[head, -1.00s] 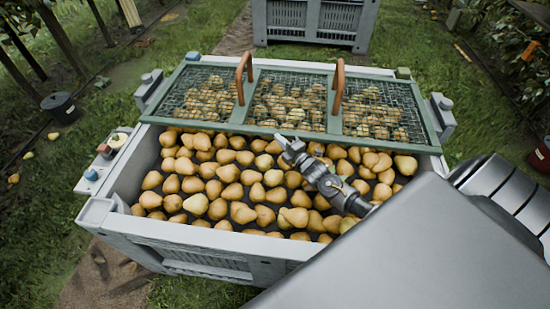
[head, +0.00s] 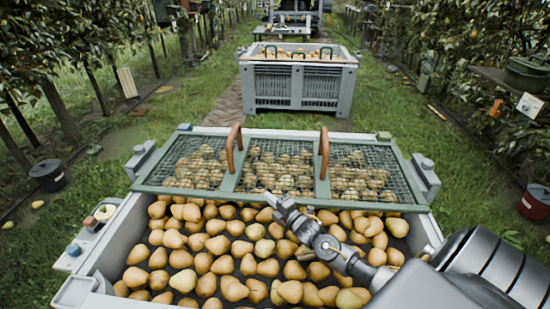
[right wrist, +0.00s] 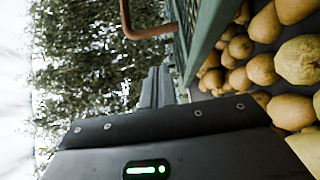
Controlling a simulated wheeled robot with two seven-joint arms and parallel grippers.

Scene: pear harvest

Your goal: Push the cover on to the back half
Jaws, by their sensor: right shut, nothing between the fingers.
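The cover (head: 233,180) is a green frame with wire mesh and two brown handles. It lies across the back part of the grey pear bin (head: 100,252), and pears show through its mesh. The front part of the bin is open and full of pears. My right gripper (head: 273,201) is shut and empty at the cover's front edge, above the pears; I cannot tell whether it touches the edge. In the right wrist view, the cover's green frame (right wrist: 207,35) and one handle (right wrist: 143,33) show, but the fingertips are hidden. My left gripper is not in view.
A second grey bin (head: 297,84) with pears stands behind on the grass. A dark bucket (head: 47,175) is at the left and a red one (head: 535,203) at the right. Small items (head: 104,213) sit on the bin's left ledge. Trees line both sides.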

